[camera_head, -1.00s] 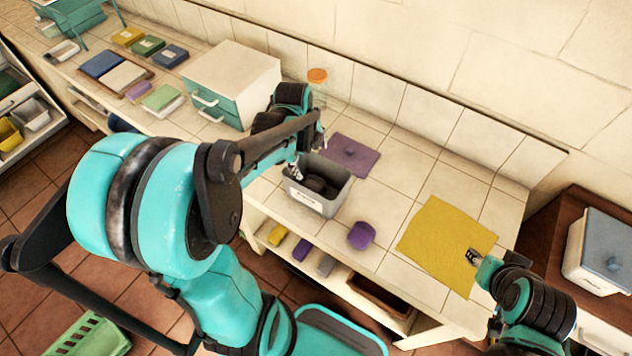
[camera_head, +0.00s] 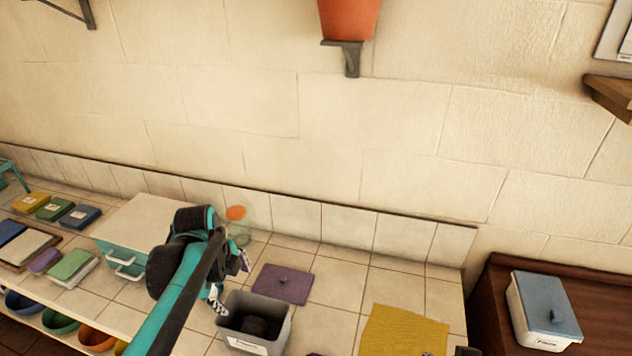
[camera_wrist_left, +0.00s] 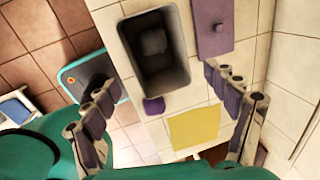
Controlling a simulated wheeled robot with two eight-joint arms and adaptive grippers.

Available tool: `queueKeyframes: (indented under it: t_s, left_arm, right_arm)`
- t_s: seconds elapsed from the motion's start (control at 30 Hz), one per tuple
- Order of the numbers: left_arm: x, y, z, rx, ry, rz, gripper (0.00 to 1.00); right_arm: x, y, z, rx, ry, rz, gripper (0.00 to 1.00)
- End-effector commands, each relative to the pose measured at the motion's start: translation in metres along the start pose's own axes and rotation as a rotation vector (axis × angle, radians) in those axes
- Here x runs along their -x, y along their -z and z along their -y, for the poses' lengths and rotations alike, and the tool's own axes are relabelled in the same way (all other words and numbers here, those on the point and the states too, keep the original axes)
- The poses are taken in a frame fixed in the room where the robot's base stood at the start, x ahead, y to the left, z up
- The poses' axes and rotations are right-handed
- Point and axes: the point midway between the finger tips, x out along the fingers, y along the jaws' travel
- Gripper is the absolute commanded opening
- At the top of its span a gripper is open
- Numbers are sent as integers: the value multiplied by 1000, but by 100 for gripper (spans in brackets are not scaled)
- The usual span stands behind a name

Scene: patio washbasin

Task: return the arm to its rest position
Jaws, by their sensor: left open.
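My left gripper (camera_head: 231,282) is open and empty, just above and behind the left rear corner of a grey labelled bin (camera_head: 285,336). In the left wrist view its spread fingers (camera_wrist_left: 162,88) stand on either side with nothing between them; the bin (camera_wrist_left: 182,75) lies beyond, with a dark lump (camera_wrist_left: 153,40) inside. My left arm reaches in from the bottom left. Only a sliver of my right gripper (camera_head: 428,353) shows at the bottom edge, by the yellow cloth (camera_head: 395,330); its jaws cannot be made out.
A purple lid (camera_head: 283,283) lies flat behind the bin. A teal-fronted drawer box (camera_head: 150,220) and a jar with an orange lid (camera_head: 237,228) stand behind my left gripper. A white box with a blue lid (camera_head: 545,310) is at right. A pot shelf (camera_head: 345,55) juts from the wall.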

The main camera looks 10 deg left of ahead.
Motion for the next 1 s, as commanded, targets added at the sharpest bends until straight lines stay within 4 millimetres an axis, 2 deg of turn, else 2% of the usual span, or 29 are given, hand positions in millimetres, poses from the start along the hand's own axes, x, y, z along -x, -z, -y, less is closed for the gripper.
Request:
queueKeyframes:
  t_s: [0.13, 0.23, 0.47, 0.7, 0.83, 1.0]
  left_arm:
    - [-4, 9, -5, 81, 19, 9, 86]
    - [-10, 26, -14, 251, 60, 21, 86]
    - [-32, 72, -44, 831, 215, -15, 86]
    - [-59, 108, -73, 1384, 342, -171, 86]
    - [-68, 118, -82, 1567, 368, -248, 86]
    - [-72, 122, -85, 1661, 377, -291, 86]
  right_arm:
    - [-5, -4, 0, 0, 0, 0, 40]
    - [-14, -10, 0, 0, 0, 0, 40]
    - [-39, -28, 0, 0, 0, 0, 40]
    - [-59, -42, 0, 0, 0, 0, 40]
    - [-64, -46, 0, 0, 0, 0, 40]
    - [-66, -47, 0, 0, 0, 0, 40]
